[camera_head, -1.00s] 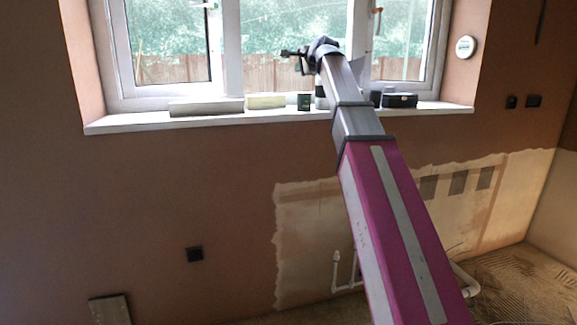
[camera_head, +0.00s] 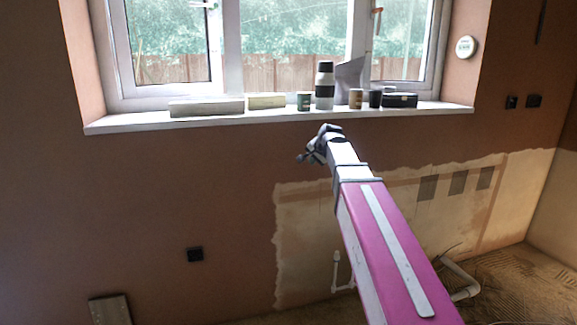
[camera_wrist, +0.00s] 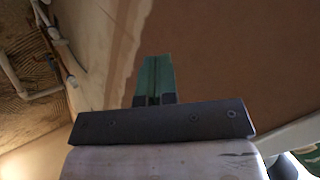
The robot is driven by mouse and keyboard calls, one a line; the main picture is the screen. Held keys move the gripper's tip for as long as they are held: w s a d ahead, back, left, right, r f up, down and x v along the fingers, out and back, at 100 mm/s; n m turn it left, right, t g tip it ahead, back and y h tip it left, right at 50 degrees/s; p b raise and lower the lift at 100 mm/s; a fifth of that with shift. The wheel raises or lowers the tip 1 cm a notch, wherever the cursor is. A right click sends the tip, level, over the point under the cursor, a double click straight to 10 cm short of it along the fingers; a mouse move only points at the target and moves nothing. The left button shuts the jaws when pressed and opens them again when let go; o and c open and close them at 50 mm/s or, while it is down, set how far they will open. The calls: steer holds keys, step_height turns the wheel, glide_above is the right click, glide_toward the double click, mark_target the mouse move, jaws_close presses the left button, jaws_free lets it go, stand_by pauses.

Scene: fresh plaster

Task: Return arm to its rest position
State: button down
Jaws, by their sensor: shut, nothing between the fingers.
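My arm reaches from the lower right of the head view, with its magenta link in front of the bare wall patch. My gripper (camera_head: 303,158) is at the arm's end, below the windowsill and in front of the brown wall, apart from the things on the sill. In the wrist view my gripper's green fingers (camera_wrist: 155,78) lie together with nothing between them.
The windowsill (camera_head: 215,119) bears a long grey block (camera_head: 206,107), a pale block (camera_head: 267,101), a green cup (camera_head: 303,101), a grey-and-black bottle (camera_head: 325,86), a brown cup (camera_head: 355,98), a dark cup (camera_head: 375,99) and a black box (camera_head: 400,100). White pipes (camera_head: 462,280) run low by the wall.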

steer(key=s+d+f+n+g+h, duration=0.1)
steer(key=s+d+f+n+g, duration=0.1)
steer(key=s+f, duration=0.7)
steer(key=s+d+f+n+g+h, duration=0.1)
steer(key=s+d+f+n+g, duration=0.2)
steer(key=s+f, duration=0.6)
steer(key=s+d+f+n+g+h, duration=0.1)
steer(key=s+d+f+n+g, duration=0.1)
steer(key=s+f, duration=0.8)
step_height(320, 180, down, 9)
steer(key=shift+d+r+n+g, duration=0.1)
steer(key=shift+d+n+g, duration=0.35)
steer(key=shift+d, duration=0.5)
steer(key=shift+s, duration=0.1)
